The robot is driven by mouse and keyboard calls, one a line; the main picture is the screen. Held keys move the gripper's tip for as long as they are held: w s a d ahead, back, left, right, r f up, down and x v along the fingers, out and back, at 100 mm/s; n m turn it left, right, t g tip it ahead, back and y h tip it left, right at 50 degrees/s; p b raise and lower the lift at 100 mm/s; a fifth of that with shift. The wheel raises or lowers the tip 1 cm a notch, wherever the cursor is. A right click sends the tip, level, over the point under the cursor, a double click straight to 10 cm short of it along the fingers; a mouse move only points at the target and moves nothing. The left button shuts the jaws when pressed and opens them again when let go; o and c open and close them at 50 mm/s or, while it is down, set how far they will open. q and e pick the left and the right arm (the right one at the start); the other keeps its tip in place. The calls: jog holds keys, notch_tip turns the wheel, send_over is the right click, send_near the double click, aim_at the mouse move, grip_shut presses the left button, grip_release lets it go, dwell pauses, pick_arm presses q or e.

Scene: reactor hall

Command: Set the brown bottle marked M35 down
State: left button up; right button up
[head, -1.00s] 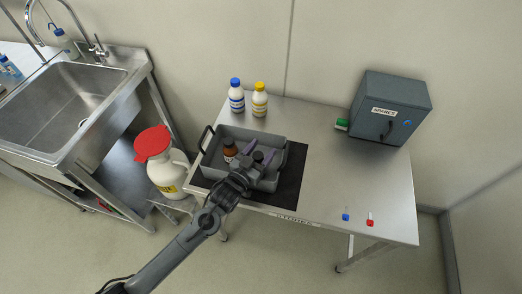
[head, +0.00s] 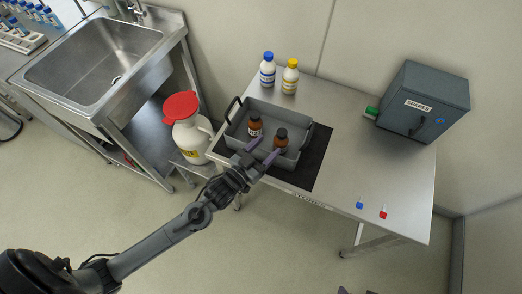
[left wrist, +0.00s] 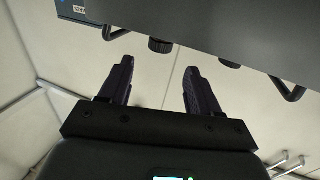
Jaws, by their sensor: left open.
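Two brown bottles with dark caps stand upright in the grey tray (head: 236,139). One is at the left (head: 255,123), and the other is nearer and to the right (head: 281,139). Their markings are too small to read, so I cannot tell which is M35. My left gripper (head: 260,151) is open and empty at the tray's near side, just short of the right bottle. In the left wrist view its two fingers (left wrist: 157,84) are spread, with a dark cap (left wrist: 160,45) showing beyond them and another (left wrist: 229,63) to the right.
The tray sits on a black mat (head: 313,168) on a steel table (head: 350,160). Blue-capped (head: 267,70) and yellow-capped (head: 290,76) white bottles stand behind. A grey cabinet (head: 424,103) is right; a red-lidded jug (head: 190,128) is left. Dark tips at the bottom edge may be my right gripper.

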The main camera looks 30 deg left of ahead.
pick_arm(q)
jog(key=s+a+f+g+y, duration=0.1)
jog(key=s+f+g, duration=0.2)
jog(key=s+g, duration=0.4)
jog(key=s+a+f+g+y, duration=0.1)
jog(key=s+g, duration=0.6)
jog(key=s, duration=0.9)
notch_tip(320, 180, down, 2)
jog(key=shift+s+a+f+y, duration=0.1)
jog(key=shift+s+a+y, duration=0.1)
jog(key=shift+y, duration=0.4)
jog(key=shift+r, duration=0.2)
notch_tip(320, 180, up, 33)
jog(key=p, duration=3.3)
